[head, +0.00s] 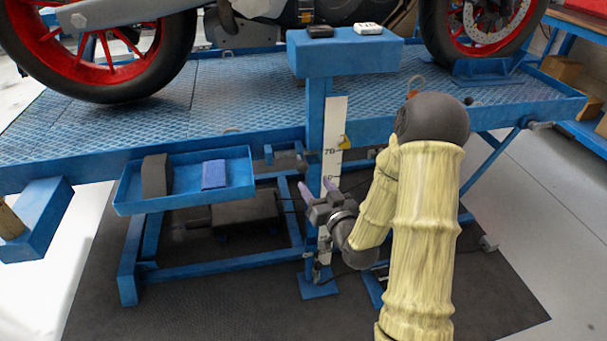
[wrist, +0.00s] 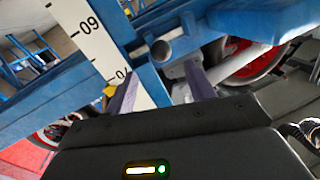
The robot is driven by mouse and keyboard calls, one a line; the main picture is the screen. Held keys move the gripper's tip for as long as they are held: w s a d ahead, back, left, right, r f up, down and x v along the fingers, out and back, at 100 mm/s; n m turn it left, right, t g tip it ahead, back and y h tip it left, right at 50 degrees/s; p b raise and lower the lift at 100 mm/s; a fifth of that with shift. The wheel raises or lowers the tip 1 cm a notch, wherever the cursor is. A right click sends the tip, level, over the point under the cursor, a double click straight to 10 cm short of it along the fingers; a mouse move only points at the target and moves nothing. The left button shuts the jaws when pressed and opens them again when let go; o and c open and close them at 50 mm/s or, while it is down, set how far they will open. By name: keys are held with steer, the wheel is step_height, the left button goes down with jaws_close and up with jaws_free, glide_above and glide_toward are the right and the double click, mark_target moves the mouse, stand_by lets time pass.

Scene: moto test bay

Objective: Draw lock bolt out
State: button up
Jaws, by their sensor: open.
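A grey round-ended pin, which looks like the lock bolt (wrist: 160,48), sticks out of the blue post (wrist: 145,70) in the wrist view. In the head view a small dark knob (head: 302,162) beside the post may be the same bolt; I cannot be sure. My gripper (head: 319,187) is in front of the post, below that knob. In the wrist view my gripper (wrist: 162,90) has its two purple fingers apart with nothing between them. The pin's end lies ahead, in line with the gap, and looks clear of both fingers.
A white numbered scale (head: 334,135) runs down the post, with a yellow pointer (head: 344,142) beside it. A blue tray (head: 185,197) holds a dark block and a blue one at left. The blue lift platform (head: 230,110) carrying a motorcycle overhangs. Dark mat (head: 460,300) covers the floor.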

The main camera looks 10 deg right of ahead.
mark_target(305, 171)
steer(key=w+b, duration=0.1)
steer(key=w, duration=0.2)
steer(key=w+a+b, duration=0.1)
steer(key=w, duration=0.2)
steer(key=w+a, duration=0.1)
steer(key=w, duration=0.2)
steer(key=shift+w+b, duration=0.15)
steer(key=shift+b, duration=0.25)
jaws_close()
